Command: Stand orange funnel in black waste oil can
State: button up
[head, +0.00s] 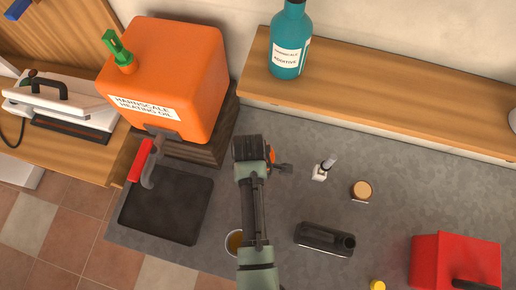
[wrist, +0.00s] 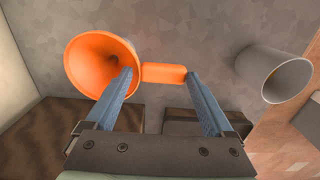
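The orange funnel (wrist: 100,65) shows in the wrist view, its wide mouth turned toward the camera and a short orange piece (wrist: 164,73) sticking out to its right. My gripper (wrist: 158,74) has its fingers spread, with that piece between the tips; I see no firm closing on it. In the head view my gripper (head: 252,150) hangs over the grey bench and hides most of the funnel; only a bit of orange (head: 271,155) shows beside it. The black can (head: 325,238) lies low on the bench at front right, its round opening at its right end.
An orange heating oil tank (head: 165,75) stands on a block at back left, with a red-handled valve over a black tray (head: 165,205). A teal bottle (head: 290,40) is on the shelf. A small white bottle (head: 320,172), round tin (head: 361,190) and red can (head: 455,262) sit to the right.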

jog(key=c, duration=0.7)
jog(key=shift+r, duration=0.4)
jog(key=c, duration=0.3)
notch_tip(320, 180, up, 9)
jog(key=shift+r+b, duration=0.15)
jog(key=shift+b, duration=0.2)
grip_shut()
jog(key=s+d+r+p, duration=0.5)
jog(key=s+d+p, duration=0.3)
jog(key=s, duration=0.5)
jog(key=s+d+r+t+p, duration=0.1)
jog(key=s+d+r+p, duration=0.5)
jog(key=s+d, duration=0.5)
jog(key=shift+s+d+r+p, duration=0.15)
jog(key=shift+s+d+p, duration=0.05)
jog(key=shift+s+p, duration=0.8)
